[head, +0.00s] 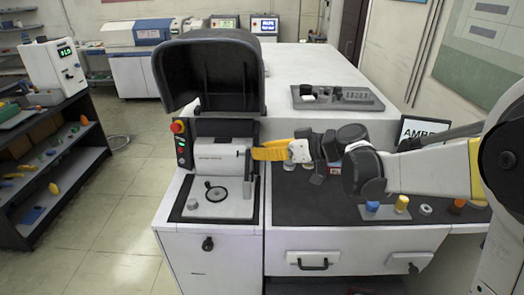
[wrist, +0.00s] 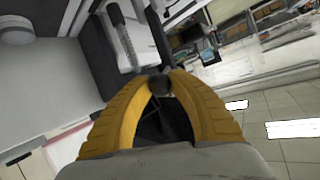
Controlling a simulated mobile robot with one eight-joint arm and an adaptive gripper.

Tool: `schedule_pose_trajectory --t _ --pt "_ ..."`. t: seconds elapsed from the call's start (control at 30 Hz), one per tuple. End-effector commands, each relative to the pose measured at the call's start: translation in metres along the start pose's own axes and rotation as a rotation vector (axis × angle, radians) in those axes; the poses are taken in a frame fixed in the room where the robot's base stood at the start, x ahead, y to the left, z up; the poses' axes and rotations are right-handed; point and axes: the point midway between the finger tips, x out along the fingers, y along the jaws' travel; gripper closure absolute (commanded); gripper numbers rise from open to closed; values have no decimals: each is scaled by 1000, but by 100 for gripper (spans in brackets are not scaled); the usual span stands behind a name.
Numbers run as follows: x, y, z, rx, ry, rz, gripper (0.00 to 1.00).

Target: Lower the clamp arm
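The spark stand (head: 217,200) is a grey and white unit under a raised black hood (head: 208,70). Its clamp arm (head: 247,174) is a slim upright part at the right side of the stand, beside the white housing (head: 212,153). My gripper (head: 254,153) reaches in from the right with yellow fingers at the top of the clamp arm. In the wrist view the fingertips (wrist: 161,80) close around a small dark round knob (wrist: 159,86) at the end of a rod. The fingers hide part of the knob and arm.
A red stop button (head: 177,127) is on the left post. The stand's plate has a round dark opening (head: 215,192) and a small grey cylinder (head: 192,204). Blue (head: 373,206) and yellow (head: 402,203) pieces stand on the dark worktop to the right.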

Motion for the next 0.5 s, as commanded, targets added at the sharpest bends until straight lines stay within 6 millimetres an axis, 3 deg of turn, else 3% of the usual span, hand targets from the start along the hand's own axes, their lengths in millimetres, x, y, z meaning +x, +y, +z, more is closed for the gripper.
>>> schedule_pose_trajectory --t 0.5 --pt "6 -9 -10 -43 -78 31 100"
